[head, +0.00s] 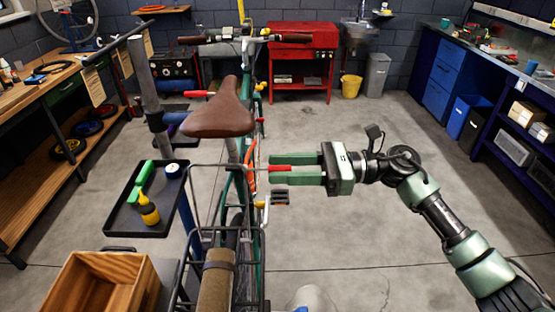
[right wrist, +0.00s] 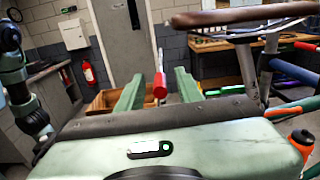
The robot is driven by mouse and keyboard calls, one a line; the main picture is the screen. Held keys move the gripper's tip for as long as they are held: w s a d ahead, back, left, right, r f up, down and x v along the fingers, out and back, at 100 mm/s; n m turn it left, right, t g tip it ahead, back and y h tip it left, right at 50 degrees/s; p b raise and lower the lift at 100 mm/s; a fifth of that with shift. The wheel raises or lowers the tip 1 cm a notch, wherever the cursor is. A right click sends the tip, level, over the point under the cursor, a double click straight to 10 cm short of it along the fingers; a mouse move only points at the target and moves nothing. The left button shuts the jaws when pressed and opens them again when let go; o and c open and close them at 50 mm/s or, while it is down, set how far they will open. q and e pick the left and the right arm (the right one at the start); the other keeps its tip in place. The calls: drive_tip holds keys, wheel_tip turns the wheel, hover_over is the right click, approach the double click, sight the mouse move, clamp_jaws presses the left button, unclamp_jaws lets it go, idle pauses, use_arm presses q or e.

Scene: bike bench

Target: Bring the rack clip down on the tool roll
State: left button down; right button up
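The tool roll (head: 215,283), a brown roll with a dark strap, lies lengthwise on the bike's rear rack. The rack clip (head: 228,166) is a thin wire frame raised above the rack behind the saddle. Its red grip (head: 281,168) sticks out to the right. My right gripper (head: 273,169) is open, with one finger on each side of the red grip. The right wrist view shows the red grip (right wrist: 160,87) between the fingers, with gaps on both sides. My left gripper is not in view.
The brown saddle (head: 219,112) is just beyond the clip. A dark tray (head: 125,217) with a yellow bottle and green items stands left of the bike. A wooden crate (head: 135,288) is at the lower left. The floor right of the bike is clear.

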drive_tip(key=shift+a, duration=0.65)
clamp_jaws()
idle(1.0)
